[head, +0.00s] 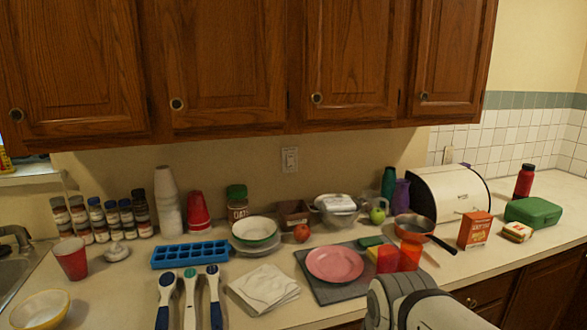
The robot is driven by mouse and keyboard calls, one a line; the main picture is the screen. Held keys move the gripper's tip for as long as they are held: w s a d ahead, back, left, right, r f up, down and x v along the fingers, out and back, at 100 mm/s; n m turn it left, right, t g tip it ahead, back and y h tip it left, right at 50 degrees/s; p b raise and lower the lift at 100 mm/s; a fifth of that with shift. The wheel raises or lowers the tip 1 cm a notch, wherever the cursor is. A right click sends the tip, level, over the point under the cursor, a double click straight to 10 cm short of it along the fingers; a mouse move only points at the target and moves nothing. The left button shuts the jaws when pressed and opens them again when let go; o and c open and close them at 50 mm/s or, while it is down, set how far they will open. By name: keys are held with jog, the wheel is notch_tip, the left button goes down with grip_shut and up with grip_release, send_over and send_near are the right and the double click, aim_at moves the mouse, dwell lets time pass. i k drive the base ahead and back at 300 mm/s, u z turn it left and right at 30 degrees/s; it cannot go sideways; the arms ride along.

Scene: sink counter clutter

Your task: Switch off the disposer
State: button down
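No label for the disposer is readable. A second pale plate (447,155) is partly visible on the wall behind the bread box. The sink (14,270) is at the left edge, mostly cut off, and the disposer itself is not visible. Part of my arm shows at the bottom right; my gripper is not in view.
Below the middle plate stand stacked red cups (198,212), an oats jar (237,201), a bowl (254,232) and a brown box (293,214). A bread box (449,191) is at right. Cabinets (353,60) overhang the counter. Bare counter shows around the cloth (264,288).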

aim_at(290, 159)
jog(key=u, duration=0.25)
jog(key=i, duration=0.95)
jog(key=z, duration=0.2)
